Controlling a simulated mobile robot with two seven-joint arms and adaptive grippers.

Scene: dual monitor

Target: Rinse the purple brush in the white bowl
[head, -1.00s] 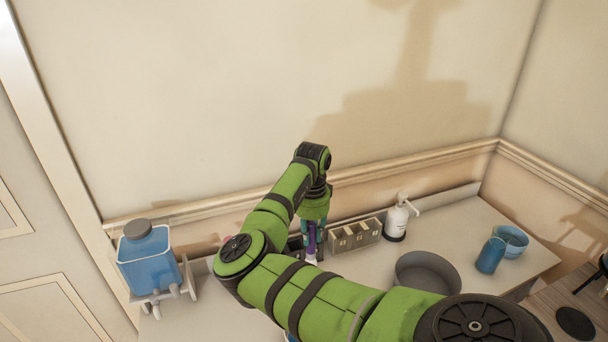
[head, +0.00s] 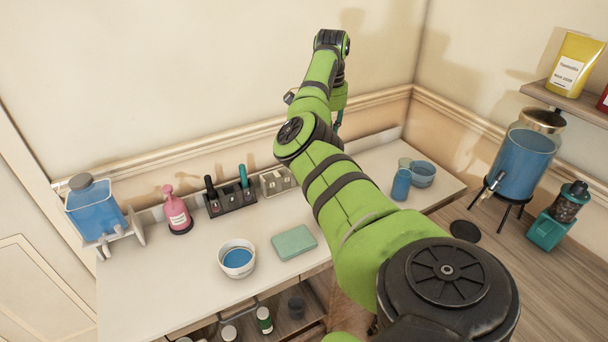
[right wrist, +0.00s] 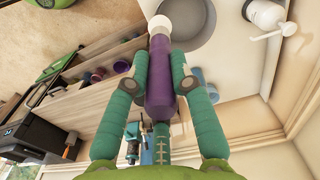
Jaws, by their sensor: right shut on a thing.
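The purple brush (right wrist: 160,68) shows in the right wrist view, with a white tip pointing away from the wrist. My right gripper (right wrist: 160,86) is shut on it, one teal finger on each side. In the head view my right gripper (head: 340,112) is raised near the back wall, right of the brush rack; my arm mostly hides it and the brush there. The white bowl (head: 238,272) holds blue liquid and stands on the white counter, to the left and nearer, well apart from the gripper. My left gripper is not in view.
A black rack (head: 232,204) with two brushes, a pink bottle (head: 177,210) and a green pad (head: 294,243) are on the counter. A grey basin (right wrist: 203,30) lies beyond the brush tip. A blue cup (head: 401,185) stands at right. Counter around the white bowl is clear.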

